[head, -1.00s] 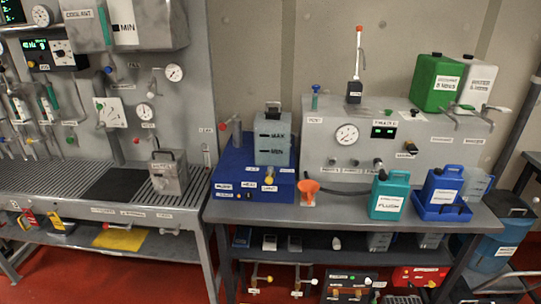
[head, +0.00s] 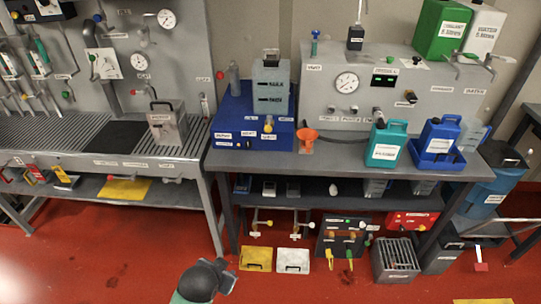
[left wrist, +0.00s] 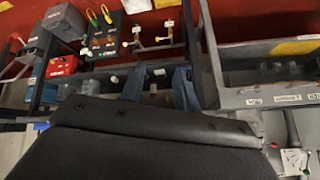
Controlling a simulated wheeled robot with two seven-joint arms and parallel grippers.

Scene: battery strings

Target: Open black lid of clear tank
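The clear tank (head: 271,92), bluish and see-through with MAX and MIN marks, stands upright on a blue box at the back of the workbench. Its black lid (head: 271,54) sits on top and looks closed. A dark part of my arm shows at the bottom of the head view, well below and in front of the tank. In the left wrist view, two blue-grey fingers of my left gripper (left wrist: 159,86) appear spread apart beyond its dark body, with nothing seen between them. The tank is not clear in that view. My right gripper is not in view.
The blue box (head: 228,118) bears the tank. An orange funnel (head: 307,137), a teal jug (head: 386,146) and a blue jug (head: 437,137) stand to its right. A grey metal canister (head: 168,122) is on the left bench. The red floor (head: 110,255) in front is mostly clear.

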